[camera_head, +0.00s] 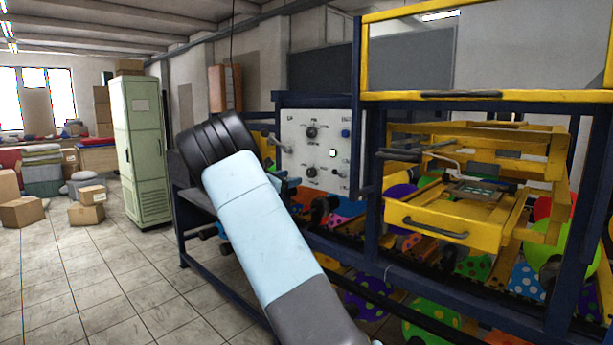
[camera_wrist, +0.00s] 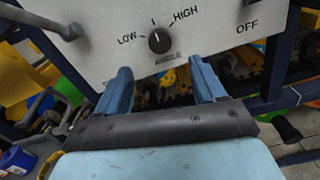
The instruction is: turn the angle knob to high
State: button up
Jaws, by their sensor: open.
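The angle knob (camera_wrist: 159,40) is round and black, on the white control panel (camera_wrist: 95,40), with LOW printed to its left and HIGH to its right. Its pale pointer mark points roughly up, near the middle tick between the two words. A small label, blurred, sits below it. My gripper (camera_wrist: 163,78) is open, with its two blue fingers apart below the knob in the wrist view and nothing between them. In the head view the lower knob (camera_head: 311,171) appears to be this one; my arm hides most of the gripper, leaving some blue showing beside the panel.
Another black knob (camera_head: 311,132) and a blue button (camera_head: 345,133) are on the panel. A dark blue frame surrounds it, with a yellow drawer (camera_head: 440,222) to the right.

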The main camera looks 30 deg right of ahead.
aim_at(309, 173)
jog(key=x, duration=1)
